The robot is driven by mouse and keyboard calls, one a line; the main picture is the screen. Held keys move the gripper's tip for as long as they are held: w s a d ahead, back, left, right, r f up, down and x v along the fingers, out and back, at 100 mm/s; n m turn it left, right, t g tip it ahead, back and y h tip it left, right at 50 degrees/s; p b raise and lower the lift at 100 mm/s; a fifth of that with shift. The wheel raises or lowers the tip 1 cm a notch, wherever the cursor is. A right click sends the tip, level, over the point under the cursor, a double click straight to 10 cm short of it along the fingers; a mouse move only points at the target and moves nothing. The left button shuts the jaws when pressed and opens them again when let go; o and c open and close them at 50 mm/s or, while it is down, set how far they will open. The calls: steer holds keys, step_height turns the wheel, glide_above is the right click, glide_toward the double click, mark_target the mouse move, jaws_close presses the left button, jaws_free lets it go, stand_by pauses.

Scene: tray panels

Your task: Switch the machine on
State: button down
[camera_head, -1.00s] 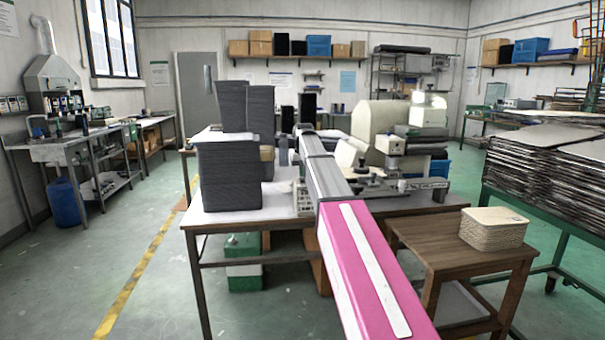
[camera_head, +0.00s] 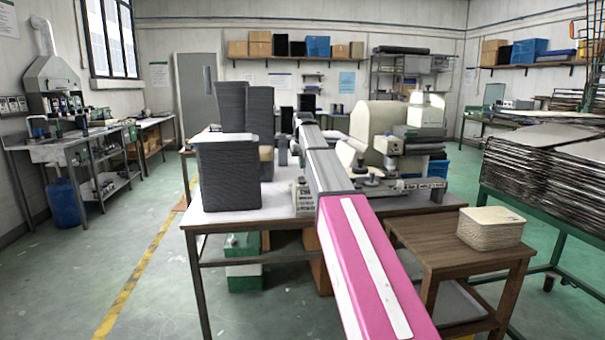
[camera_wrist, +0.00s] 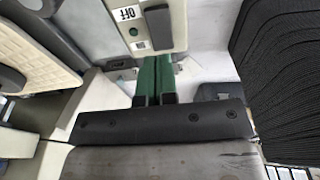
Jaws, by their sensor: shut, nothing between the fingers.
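The machine (camera_head: 375,125) is a cream and grey body on the table, partly behind my arm in the head view. In the wrist view a pale panel (camera_wrist: 172,10) at the top carries a white OFF label (camera_wrist: 127,14) and a dark grey part (camera_wrist: 158,28), which looks like a switch. My gripper (camera_wrist: 155,60) has green fingers, shut together and empty. Their tips are at the panel's lower edge, just below the dark part in the picture; I cannot tell whether they touch. In the head view my arm hides the gripper.
Tall stacks of dark sheets (camera_head: 228,175) stand on the table left of my arm; one stack (camera_wrist: 285,75) is close on the right in the wrist view. A wooden side table (camera_head: 440,240) with a woven box (camera_head: 491,228) stands at the right front.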

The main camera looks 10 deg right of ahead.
mark_target(303, 181)
step_height(303, 181, up, 9)
steer(key=s, duration=0.1)
steer(key=shift+s+r, duration=0.2)
